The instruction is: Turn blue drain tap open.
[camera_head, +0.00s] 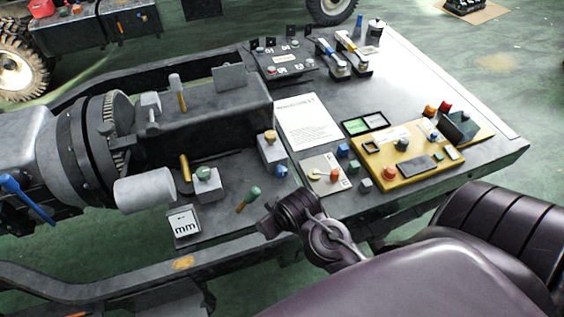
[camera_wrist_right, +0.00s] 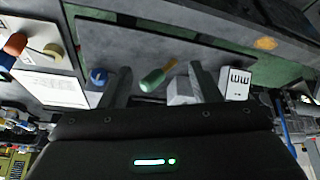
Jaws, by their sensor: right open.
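A small blue knob (camera_head: 281,171), which looks like the blue tap, sits at the near edge of the dark chassis deck. In the wrist view the blue knob (camera_wrist_right: 98,77) is just outside the left finger. Whether it is turned open or closed cannot be told. My right gripper (camera_head: 268,214) is at the chassis's near side, close to the blue knob. In the wrist view the right gripper (camera_wrist_right: 161,76) is open, with a green-handled lever (camera_wrist_right: 155,79) showing between its fingers. I cannot tell if they touch. My left gripper is not in view.
The green lever (camera_head: 250,194) stands left of the blue knob. A white label block (camera_head: 185,224) and a green-knobbed grey block (camera_head: 207,182) are farther left. A plate with a yellow dial (camera_head: 324,173) and a yellow control panel (camera_head: 388,170) lie to the right. A blue-ended rod (camera_head: 24,196) is at far left.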

